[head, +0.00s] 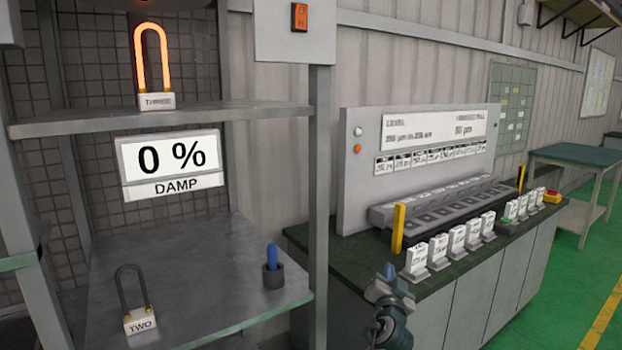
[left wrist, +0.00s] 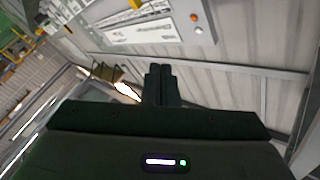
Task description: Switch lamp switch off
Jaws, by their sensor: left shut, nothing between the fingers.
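An orange rocker switch (head: 299,17) sits on a grey box at the top of the shelf post; no label shows, so I cannot tell whether it is the lamp switch. My left gripper (head: 388,278) is low in the head view, right of the post and in front of the counter, well below and apart from the orange switch. In the left wrist view its fingers (left wrist: 160,84) are together, with nothing between them. The orange rocker switch is not clearly seen there. My right gripper is not in view.
A glowing element labelled THREE (head: 152,65) stands on the upper shelf (head: 230,112). A dark element labelled TWO (head: 138,300) and a blue handle (head: 274,255) are on the lower shelf. A grey console (head: 365,185) stands on the counter with several white blocks and yellow posts.

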